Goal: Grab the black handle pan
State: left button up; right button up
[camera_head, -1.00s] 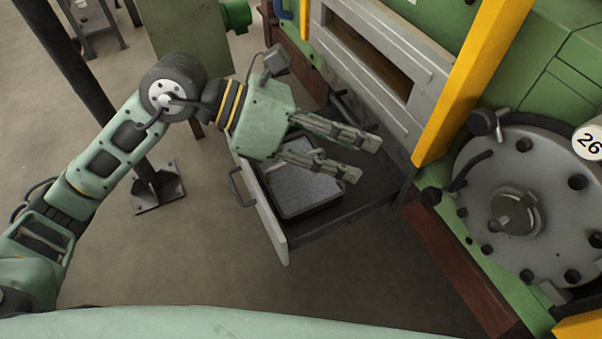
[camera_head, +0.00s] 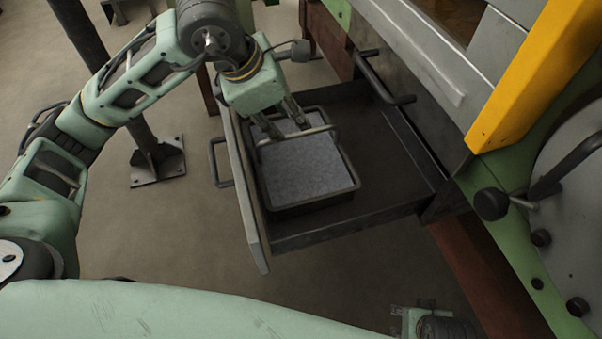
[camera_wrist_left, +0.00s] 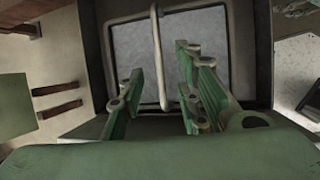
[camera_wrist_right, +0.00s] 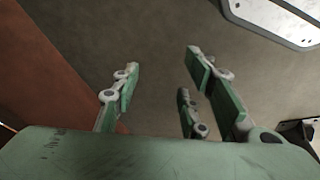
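The pan (camera_head: 310,185) is a square dark-rimmed tray with a grey speckled fill, lying in the open drawer. A thin dark bar handle (camera_head: 315,131) arches over it. In the left wrist view the pan (camera_wrist_left: 205,50) is ahead and its handle (camera_wrist_left: 158,60) runs between the fingers. My left gripper (camera_head: 283,127) is over the far-left part of the pan. It is open, with gaps visible on both sides of the handle in its wrist view (camera_wrist_left: 158,85). My right gripper (camera_wrist_right: 160,85) is open and empty above the floor.
The drawer (camera_head: 350,235) sticks out from the green furnace, with a pull handle (camera_head: 217,165) on its front. A yellow bar (camera_head: 530,75) and a round grey door (camera_head: 580,220) stand at the right. A dark post (camera_head: 110,80) stands on open floor at the left.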

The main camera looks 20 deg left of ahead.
aim_at(295, 134)
pick_arm(q)
jog(key=x, duration=0.3)
jog(key=b+x, duration=0.1)
jog(key=x, duration=0.5)
jog(key=shift+a+f+b, duration=0.15)
jog(key=shift+a+b, duration=0.2)
pick_arm(e)
jog(key=v, duration=0.3)
jog(key=w+v, duration=0.1)
jog(key=v, duration=0.1)
jog(key=shift+r, duration=0.55)
jog(key=shift+d+r, duration=0.1)
jog(key=shift+r, duration=0.35)
pick_arm(q)
jog(key=shift+f+b, duration=0.15)
jog(key=shift+b, duration=0.15)
pick_arm(e)
jog(key=shift+s+r, duration=0.2)
jog(key=shift+r, duration=0.4)
